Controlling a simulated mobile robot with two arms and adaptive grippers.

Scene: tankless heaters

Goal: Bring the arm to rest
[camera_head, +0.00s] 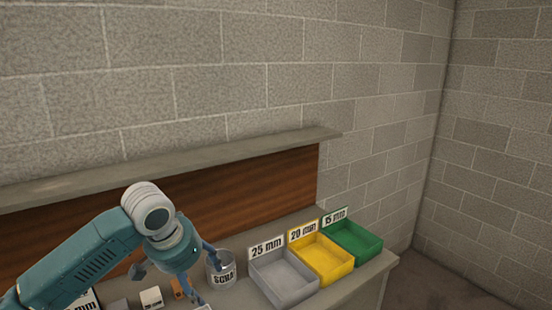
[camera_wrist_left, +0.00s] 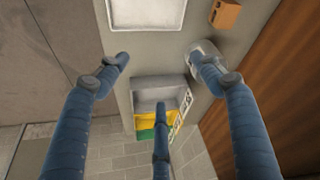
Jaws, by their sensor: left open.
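My left arm comes in from the left in the head view, with its blue left gripper (camera_head: 178,277) pointing down over the bench. The gripper's fingers are spread and nothing is between them. The same gripper shows in the left wrist view (camera_wrist_left: 158,85), with its fingers apart over the bench top. One finger is close to the can marked "SCRA…" (camera_head: 222,276); I cannot tell whether they touch. My right gripper is in neither view.
A grey bin (camera_head: 284,283) marked 25 mm, a yellow bin (camera_head: 325,262) marked 20 mm and a green bin (camera_head: 358,244) marked 15 mm stand at the right of the bench. A white block (camera_head: 151,297) and an orange block (camera_wrist_left: 226,14) lie near the gripper. A shelf (camera_head: 230,152) runs behind.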

